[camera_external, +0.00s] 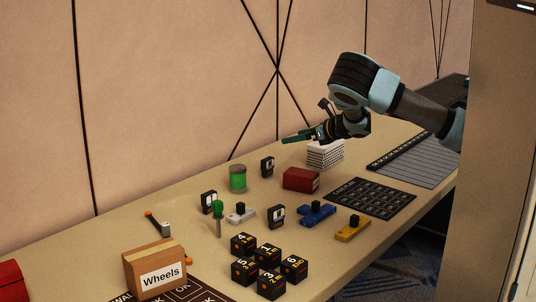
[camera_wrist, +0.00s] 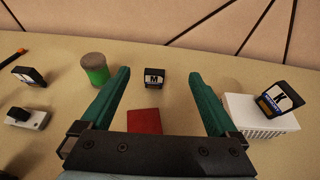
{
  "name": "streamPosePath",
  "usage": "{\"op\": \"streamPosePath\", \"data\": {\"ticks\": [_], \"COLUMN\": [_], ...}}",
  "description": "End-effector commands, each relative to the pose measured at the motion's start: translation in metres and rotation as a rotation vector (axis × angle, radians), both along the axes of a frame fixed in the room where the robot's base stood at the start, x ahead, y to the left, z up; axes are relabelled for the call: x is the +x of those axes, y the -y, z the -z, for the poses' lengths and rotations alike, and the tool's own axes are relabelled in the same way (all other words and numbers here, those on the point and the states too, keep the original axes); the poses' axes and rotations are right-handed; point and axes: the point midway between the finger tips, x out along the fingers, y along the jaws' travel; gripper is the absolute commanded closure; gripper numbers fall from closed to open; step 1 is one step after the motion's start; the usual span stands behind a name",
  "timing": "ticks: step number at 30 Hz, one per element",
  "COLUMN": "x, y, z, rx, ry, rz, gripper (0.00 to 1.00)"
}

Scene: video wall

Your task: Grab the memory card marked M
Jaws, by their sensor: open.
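The memory card marked M (camera_wrist: 154,79) is a small black card with a pale label, standing upright on the table. It shows in the wrist view beyond a red box, between the lines of my two fingers. In the external view it appears to be the black card (camera_external: 267,166) between the green jar and the red box; its letter is too small to read there. My gripper (camera_external: 298,138) is open and empty, above the table and apart from the card. Its green fingers also show in the wrist view (camera_wrist: 160,75), spread to either side of the card.
A green jar (camera_external: 238,179) stands left of the card and a red box (camera_external: 301,179) right of it. Other cards (camera_external: 209,202) and black cubes (camera_external: 269,252) stand nearer.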

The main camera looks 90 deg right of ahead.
Motion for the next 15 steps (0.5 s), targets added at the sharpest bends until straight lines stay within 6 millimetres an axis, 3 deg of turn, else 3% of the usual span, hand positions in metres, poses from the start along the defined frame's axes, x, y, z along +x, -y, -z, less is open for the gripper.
{"op": "streamPosePath", "data": {"ticks": [1, 6, 15], "x": [-0.001, -0.001, 0.025], "y": [0.000, 0.001, 0.023], "z": [0.016, 0.050, 0.069], "rx": [0.003, 0.002, 0.001], "ry": [-0.004, -0.001, 0.001], "rz": [0.002, 0.002, 0.002], "gripper": [0.05, 0.05, 0.05]}}
